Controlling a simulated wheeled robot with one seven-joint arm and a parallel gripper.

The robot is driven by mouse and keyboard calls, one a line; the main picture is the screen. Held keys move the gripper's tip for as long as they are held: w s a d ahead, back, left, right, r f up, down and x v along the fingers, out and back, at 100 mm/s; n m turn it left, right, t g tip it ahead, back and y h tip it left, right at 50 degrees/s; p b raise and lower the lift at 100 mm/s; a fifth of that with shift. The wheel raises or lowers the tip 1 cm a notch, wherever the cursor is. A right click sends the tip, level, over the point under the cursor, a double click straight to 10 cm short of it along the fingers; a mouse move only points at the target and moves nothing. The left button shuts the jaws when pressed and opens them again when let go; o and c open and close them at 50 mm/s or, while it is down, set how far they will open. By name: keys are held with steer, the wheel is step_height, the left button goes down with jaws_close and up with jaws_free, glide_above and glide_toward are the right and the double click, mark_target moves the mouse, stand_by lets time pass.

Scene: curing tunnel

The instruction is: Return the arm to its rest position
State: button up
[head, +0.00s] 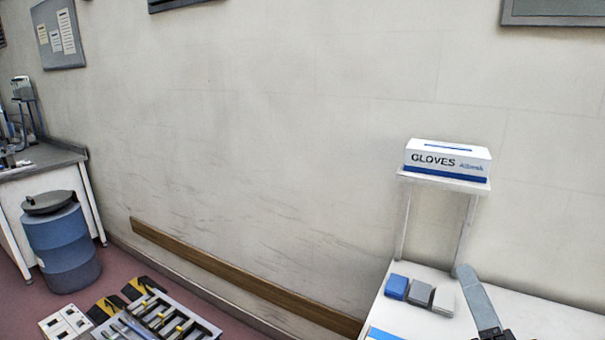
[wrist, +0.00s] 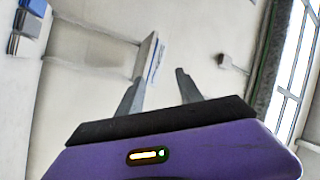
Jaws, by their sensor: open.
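My gripper (wrist: 156,83) shows in the wrist view with its two grey fingers apart and nothing between them. Its purple and black body fills the bottom of that view.
A white table (head: 540,318) at right holds blue, grey and white blocks (head: 418,294). A glove box (head: 447,160) sits on a shelf (head: 440,183) above it. A blue drum (head: 62,247), a bench (head: 40,160) and a tool tray (head: 195,322) are at left. Bare wall fills the middle.

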steer(key=s+a+f+n+g, duration=0.1)
steer(key=s+f+n+g, duration=0.1)
steer(key=s+f, duration=0.4)
steer(key=s+a+f+n+g+y, duration=0.1)
steer(key=s+f+n, duration=0.4)
steer(key=s, duration=1.2)
steer(key=s+a+f+n+g, duration=0.3)
steer(key=s+f+n, duration=0.1)
steer(key=s+f, duration=0.5)
steer(key=s, duration=0.2)
steer(key=shift+s+a, duration=0.25)
steer(key=shift+s, duration=0.15)
